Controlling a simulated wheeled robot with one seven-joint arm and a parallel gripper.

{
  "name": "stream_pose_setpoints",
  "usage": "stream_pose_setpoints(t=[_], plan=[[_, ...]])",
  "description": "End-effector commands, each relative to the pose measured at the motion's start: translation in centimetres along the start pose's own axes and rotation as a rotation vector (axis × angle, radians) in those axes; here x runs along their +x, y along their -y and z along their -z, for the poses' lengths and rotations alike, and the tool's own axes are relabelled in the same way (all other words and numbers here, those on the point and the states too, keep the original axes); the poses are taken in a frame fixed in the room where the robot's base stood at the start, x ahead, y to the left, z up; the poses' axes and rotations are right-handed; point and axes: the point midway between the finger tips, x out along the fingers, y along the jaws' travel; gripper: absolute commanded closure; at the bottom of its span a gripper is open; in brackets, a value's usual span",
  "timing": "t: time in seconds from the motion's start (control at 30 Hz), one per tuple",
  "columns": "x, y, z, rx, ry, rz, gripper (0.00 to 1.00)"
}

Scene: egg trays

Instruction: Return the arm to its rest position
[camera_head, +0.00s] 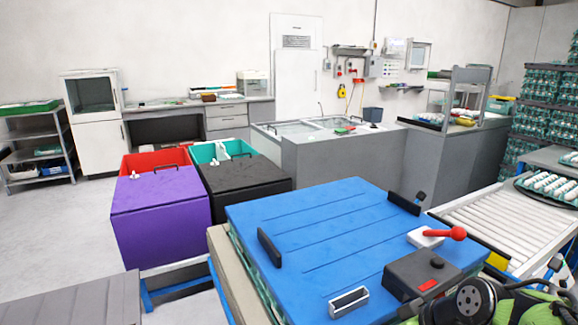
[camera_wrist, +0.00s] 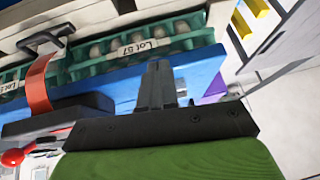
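My gripper (camera_wrist: 160,72) shows in the wrist view. Its two dark fingers stand close together at the middle of a black bar, with nothing visible between them. Beyond the fingertips are teal egg trays (camera_wrist: 110,61) with pale eggs and paper labels, one reading "Lot 57". In the head view, part of my green and black arm shows at the bottom right corner, beside the blue lid (camera_head: 335,235). The fingertips cannot be made out in that view.
A roller conveyor (camera_head: 500,225) with an egg tray (camera_head: 552,188) is at right. Purple (camera_head: 160,215) and black (camera_head: 245,185) bins stand left. Floor is free at far left.

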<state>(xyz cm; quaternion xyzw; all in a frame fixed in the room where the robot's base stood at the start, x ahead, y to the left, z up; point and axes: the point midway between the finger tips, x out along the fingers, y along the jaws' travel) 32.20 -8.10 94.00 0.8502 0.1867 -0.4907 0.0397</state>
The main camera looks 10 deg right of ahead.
Motion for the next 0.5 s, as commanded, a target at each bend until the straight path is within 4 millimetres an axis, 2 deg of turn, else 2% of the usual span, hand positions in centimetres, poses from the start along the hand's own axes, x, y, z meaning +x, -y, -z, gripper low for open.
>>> stream_pose_setpoints(t=[0.03, 0.1, 0.2, 0.3, 0.5], plan=[[-0.6, 3.0, 0.1, -0.005, 0.038, -0.035, 1.0], [-1.6, 6.0, -0.7, 0.03, 0.079, -0.089, 1.0], [-3.0, 9.1, -2.2, 0.081, 0.097, -0.158, 1.0], [-4.3, 11.1, -4.0, 0.133, 0.089, -0.211, 1.0], [-6.5, 13.1, -7.7, 0.248, 0.031, -0.277, 1.0]])
